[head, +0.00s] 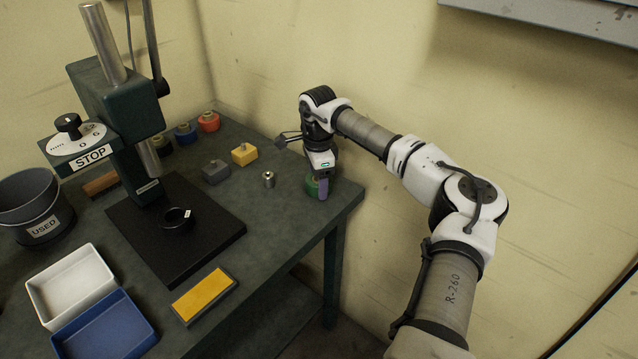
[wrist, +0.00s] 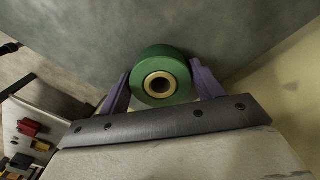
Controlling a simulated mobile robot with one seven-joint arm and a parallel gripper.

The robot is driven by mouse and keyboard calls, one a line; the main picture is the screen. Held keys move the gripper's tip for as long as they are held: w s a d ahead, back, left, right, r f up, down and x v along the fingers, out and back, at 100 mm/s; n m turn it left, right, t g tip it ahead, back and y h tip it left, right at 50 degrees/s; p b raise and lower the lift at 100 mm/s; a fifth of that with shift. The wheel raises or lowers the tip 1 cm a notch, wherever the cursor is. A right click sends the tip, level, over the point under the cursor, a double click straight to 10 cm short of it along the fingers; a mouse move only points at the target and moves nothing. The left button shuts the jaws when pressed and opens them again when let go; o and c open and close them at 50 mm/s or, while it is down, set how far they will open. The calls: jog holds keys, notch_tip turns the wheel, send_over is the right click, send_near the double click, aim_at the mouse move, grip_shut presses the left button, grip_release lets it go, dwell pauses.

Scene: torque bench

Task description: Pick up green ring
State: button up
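The green ring (head: 311,188) is at the right corner of the bench, partly hidden by my gripper in the head view. In the wrist view the green ring (wrist: 148,61) is a thick disc with a pale, brassy centre hole. My gripper (wrist: 160,72) has its two purple fingers on either side of the ring, with hardly any gap at its edges. I cannot tell whether they press on it. In the head view my gripper (head: 321,187) points down, low at the bench top, and one finger hides part of the ring.
A small metal collar (head: 268,180), a yellow block (head: 244,154) and a grey block (head: 215,172) stand left of the ring. A press (head: 120,100) with a black base plate fills the left. The wall (head: 400,80) is close behind and right.

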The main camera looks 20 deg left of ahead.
jog(key=shift+r, duration=0.1)
jog(key=c, duration=1)
jog(key=shift+c, duration=0.2)
